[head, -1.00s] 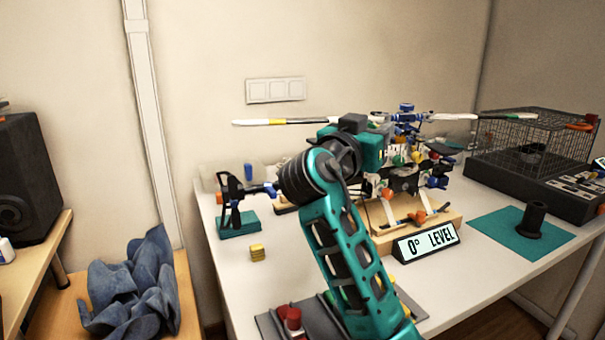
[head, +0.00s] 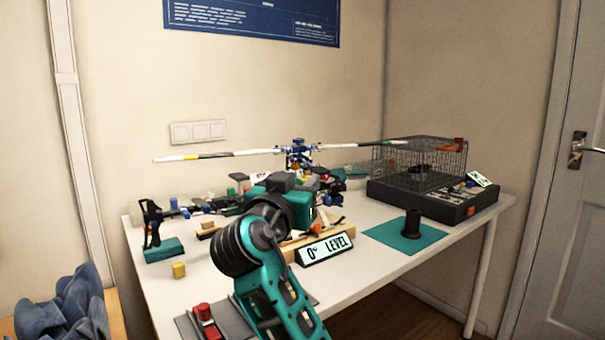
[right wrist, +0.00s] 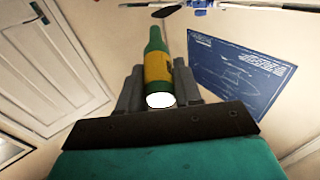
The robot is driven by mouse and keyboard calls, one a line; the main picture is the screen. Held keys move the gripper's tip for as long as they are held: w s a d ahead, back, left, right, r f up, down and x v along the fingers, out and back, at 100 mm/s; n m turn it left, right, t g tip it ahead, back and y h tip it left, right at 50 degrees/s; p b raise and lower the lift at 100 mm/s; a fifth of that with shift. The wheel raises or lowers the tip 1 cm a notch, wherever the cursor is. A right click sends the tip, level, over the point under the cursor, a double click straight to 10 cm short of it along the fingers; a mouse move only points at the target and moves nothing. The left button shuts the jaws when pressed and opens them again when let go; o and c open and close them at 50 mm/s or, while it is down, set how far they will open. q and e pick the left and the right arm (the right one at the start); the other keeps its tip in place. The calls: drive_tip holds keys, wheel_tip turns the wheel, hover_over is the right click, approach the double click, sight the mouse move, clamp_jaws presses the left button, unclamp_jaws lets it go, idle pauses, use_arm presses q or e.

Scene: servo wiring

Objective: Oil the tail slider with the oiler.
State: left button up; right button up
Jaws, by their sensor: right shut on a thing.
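The model helicopter's tail (head: 178,209) reaches left to a black tail rotor (head: 150,225) above a teal block (head: 163,250). Blue parts show along this tail end, but the tail slider is too small to tell apart. My right gripper (head: 290,195) is in front of the helicopter, to the right of the tail end and apart from it. Its fingers are hidden in the head view. In the right wrist view it is shut on the oiler (right wrist: 157,68), a green bottle with a yellow band. My left gripper is not in view.
A level display (head: 325,248) stands in front of the helicopter's wooden stand. A grey tray (head: 188,326) with red parts is at the front edge. A teal mat (head: 385,235) and a wire cage (head: 415,160) are to the right.

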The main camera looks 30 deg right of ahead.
drive_tip(key=s+a+f+n+t+y, duration=0.2)
drive_tip(key=s+a+f+n+y, duration=0.1)
drive_tip(key=f+y, duration=0.2)
drive_tip(key=s+a+f+n+t+y, duration=0.3)
drive_tip(key=a+f+n+y, duration=0.1)
drive_tip(key=f, duration=0.5)
drive_tip(key=s+a+f+n+t+y, duration=0.2)
drive_tip(key=s+a+f+n+y, duration=0.1)
drive_tip(key=f+y, duration=0.3)
drive_tip(key=shift+s+a+f, duration=0.4)
drive_tip(key=shift+a+f, duration=0.05)
drive_tip(key=shift+a, duration=0.05)
